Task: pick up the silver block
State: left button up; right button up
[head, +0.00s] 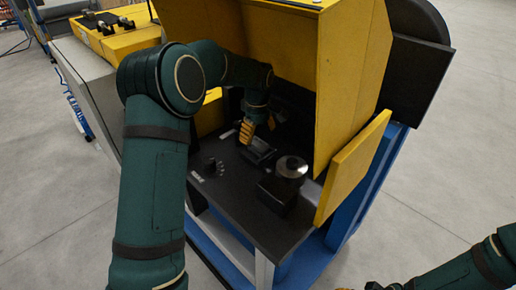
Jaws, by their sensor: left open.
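My left arm reaches from the left into the yellow-hooded machine. Its left gripper (246,134), with yellow fingers, is open and points down above a dark fixture (258,152) on the black work surface. A small greyish patch shows at the fixture just below the fingers; I cannot tell whether it is the silver block. No silver block stands out clearly elsewhere. My right gripper (375,286) is only partly in view at the bottom edge, well away from the machine, and its jaws cannot be made out.
A round silver part (291,167) sits on a black unit (279,190) right of the fixture. Small grey pieces (213,166) stand at the left of the black work surface (240,205). The yellow hood (352,85) and yellow side panel (352,168) bound the space on the right.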

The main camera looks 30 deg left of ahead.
aim_at(258, 142)
pick_arm(q)
notch_tip(258, 142, down, 4)
jog(key=shift+r+b, duration=0.1)
jog(key=shift+b, duration=0.2)
jog(key=shift+c, duration=0.2)
grip_shut()
jog(key=shift+r, duration=0.15)
